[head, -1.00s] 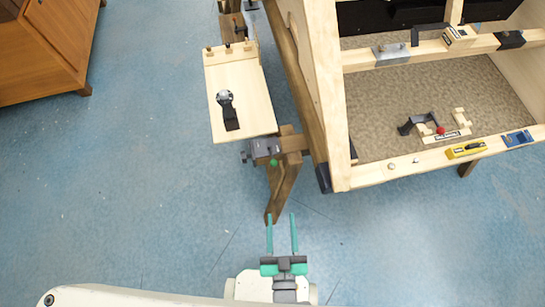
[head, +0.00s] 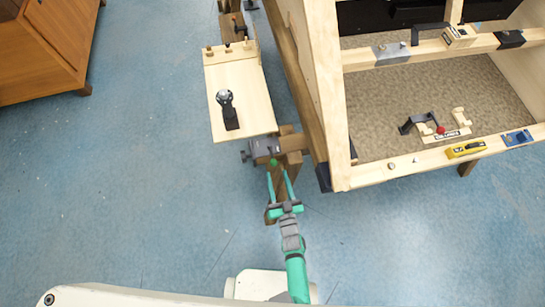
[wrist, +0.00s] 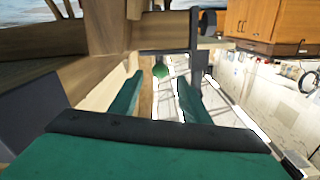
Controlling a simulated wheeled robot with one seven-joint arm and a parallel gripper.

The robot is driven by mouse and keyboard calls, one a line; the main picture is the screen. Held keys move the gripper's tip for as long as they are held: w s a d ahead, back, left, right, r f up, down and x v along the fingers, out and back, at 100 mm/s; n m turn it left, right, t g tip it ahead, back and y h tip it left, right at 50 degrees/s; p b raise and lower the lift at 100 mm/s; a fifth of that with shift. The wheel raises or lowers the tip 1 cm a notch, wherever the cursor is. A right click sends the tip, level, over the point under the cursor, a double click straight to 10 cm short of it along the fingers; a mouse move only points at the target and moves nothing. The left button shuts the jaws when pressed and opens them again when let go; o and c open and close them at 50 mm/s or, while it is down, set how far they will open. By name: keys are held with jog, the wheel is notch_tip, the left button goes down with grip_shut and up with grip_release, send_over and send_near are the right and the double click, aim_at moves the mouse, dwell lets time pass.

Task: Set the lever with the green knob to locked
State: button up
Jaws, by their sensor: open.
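The green knob (head: 274,162) shows in the head view at the lower edge of a dark grey metal fitting (head: 262,148). The fitting is on the wooden frame below the small shelf. The lever's arm is too small or hidden to make out. In the wrist view the green knob (wrist: 160,70) lies ahead, between the fingertips in the picture. My gripper (head: 278,172) has teal fingers spread apart, with nothing held. Its tips are just short of the knob in the head view. In the wrist view my gripper (wrist: 159,82) is level with a wooden beam on the left.
A slanted wooden leg (head: 282,195) stands right at my gripper. A shelf (head: 252,105) with a black-handled tool (head: 228,112) is above. The large wooden frame (head: 375,177) on the right holds another lever with a red knob (head: 441,130). Blue floor is clear at left.

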aim_at(273, 158)
jog(key=x, duration=0.9)
jog(key=shift+w, duration=0.15)
grip_shut()
